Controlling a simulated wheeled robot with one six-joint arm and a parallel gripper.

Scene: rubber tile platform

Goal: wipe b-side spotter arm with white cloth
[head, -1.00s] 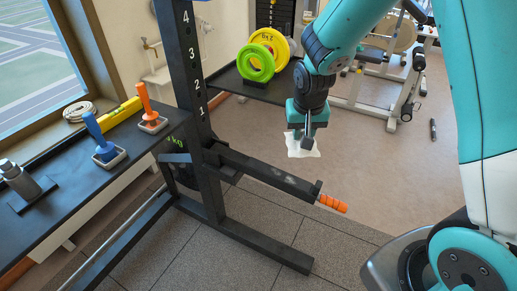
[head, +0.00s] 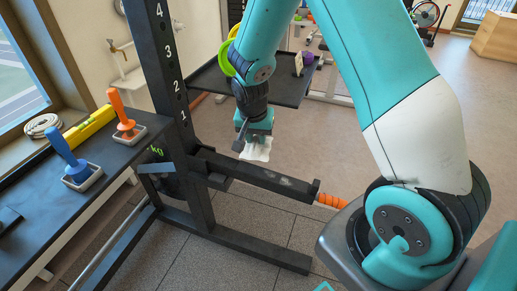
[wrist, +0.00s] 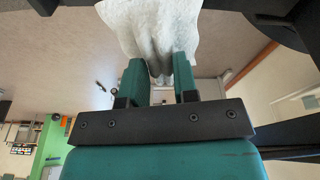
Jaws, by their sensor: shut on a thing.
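My gripper (head: 257,141) points down beyond the arm's upper edge in the head view and is shut on a white cloth (head: 257,153). The cloth hangs just above the arm in the picture, seemingly not touching it. In the wrist view the cloth (wrist: 150,28) bunches between the two fingers of my gripper (wrist: 160,82) and spreads past them.
The black upright (head: 171,70) carries white numbers. A dark shelf (head: 285,90) stands behind my arm, with a green ring (head: 227,60) on it. A ledge at left holds a blue-handled tool (head: 70,155), an orange-handled tool (head: 122,115) and a yellow level (head: 90,128). Open floor lies right.

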